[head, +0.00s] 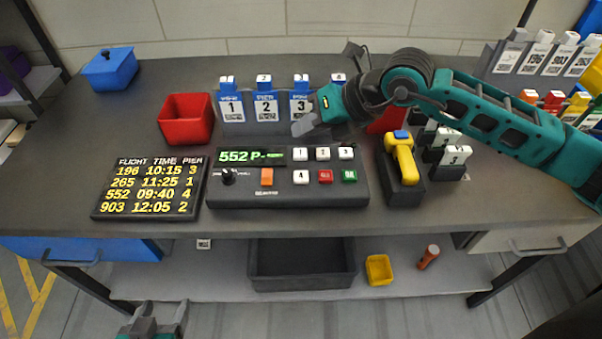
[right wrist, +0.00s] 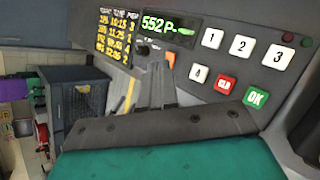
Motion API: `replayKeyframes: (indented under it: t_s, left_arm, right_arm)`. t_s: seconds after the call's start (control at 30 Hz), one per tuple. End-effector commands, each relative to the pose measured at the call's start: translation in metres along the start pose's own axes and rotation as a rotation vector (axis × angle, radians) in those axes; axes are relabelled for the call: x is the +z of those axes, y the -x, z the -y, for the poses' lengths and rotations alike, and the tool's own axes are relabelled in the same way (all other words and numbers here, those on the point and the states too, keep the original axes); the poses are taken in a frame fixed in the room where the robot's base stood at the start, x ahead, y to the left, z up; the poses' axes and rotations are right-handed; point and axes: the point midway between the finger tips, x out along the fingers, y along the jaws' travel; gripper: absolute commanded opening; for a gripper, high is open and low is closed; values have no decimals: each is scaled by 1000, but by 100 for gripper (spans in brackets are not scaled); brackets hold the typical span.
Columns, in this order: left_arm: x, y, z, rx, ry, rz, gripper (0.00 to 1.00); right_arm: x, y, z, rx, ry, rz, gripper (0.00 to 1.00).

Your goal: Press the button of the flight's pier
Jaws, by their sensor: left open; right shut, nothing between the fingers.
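The button panel (head: 235,193) lies on the table; its green display (head: 240,156) reads "552 P-". It has white buttons 1 (head: 300,154), 2 (head: 322,153), 3 (head: 346,153) and 4 (head: 301,177), a red button (head: 325,177), a green OK button (head: 348,176) and an orange key (head: 266,176). The flight board (head: 150,188) lists 552 at 09:40 with pier 4. My right gripper (head: 301,127) is shut and empty, above the panel's back edge; its fingers show in the right wrist view (right wrist: 155,88). My left gripper (head: 160,312) is open, low before the table.
Blue pier stands (head: 231,104) are behind the panel; my right arm partly hides the fourth. A red bin (head: 186,119) stands to their left. A yellow scanner (head: 403,158) in a dark holder stands right of the panel. A dark crate (head: 303,282) is on the shelf below.

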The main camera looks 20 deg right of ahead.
Motion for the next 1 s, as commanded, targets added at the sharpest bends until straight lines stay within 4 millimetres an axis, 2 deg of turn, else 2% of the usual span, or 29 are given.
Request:
replayKeyframes:
  t_s: [0.43, 0.57, 0.8, 1.0]
  left_arm:
    - [1, 1, 0, 0, 1, 3, 66]
    - [3, 1, -1, 0, 1, 5, 66]
    - [24, -13, -1, 1, 2, 6, 66]
    - [38, -22, -2, 1, 2, 8, 66]
  right_arm:
    - [-5, -6, 4, 3, -1, -2, 0]
    - [-13, -17, 12, 3, -2, -2, 0]
    - [-33, -44, 32, 2, -1, -1, 0]
    - [-42, -58, 41, 4, 0, 0, 0]
